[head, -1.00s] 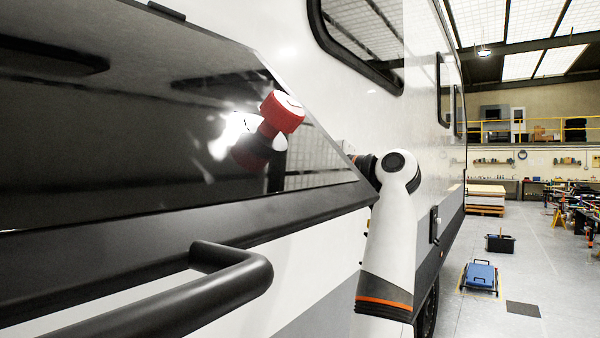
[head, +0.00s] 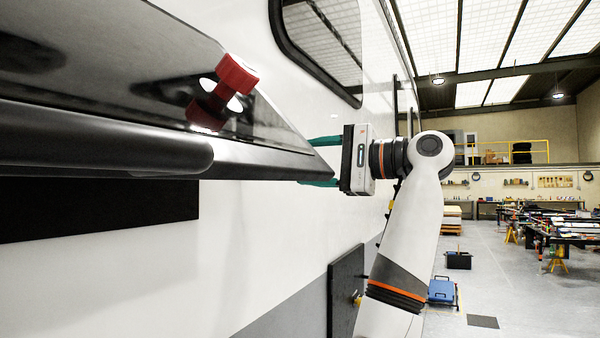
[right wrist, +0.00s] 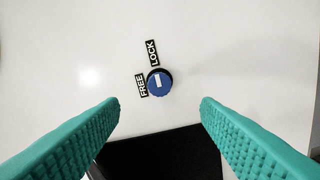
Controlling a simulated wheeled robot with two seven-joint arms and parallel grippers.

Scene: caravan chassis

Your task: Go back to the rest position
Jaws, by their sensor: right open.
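My right gripper (head: 318,162) is beside the caravan's white side wall (head: 250,240), at the right corner of the dark glossy panel (head: 110,70). Its green fingers are spread apart, and the panel's corner partly hides them in the head view. In the right wrist view the open fingers (right wrist: 160,104) hold nothing. A round blue knob (right wrist: 158,83) with a white mark sits on the white wall beyond the fingertips, apart from them. Labels reading LOCK and FREE are beside the knob. My left gripper is not in view.
A red knob (head: 237,75) stands on the dark panel. A thick black bar (head: 90,142) runs along the panel's near edge. A dark plate (head: 346,290) stands on the wall below my right arm. Workbenches (head: 560,232) and a blue case (head: 441,291) are at right, with open floor between.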

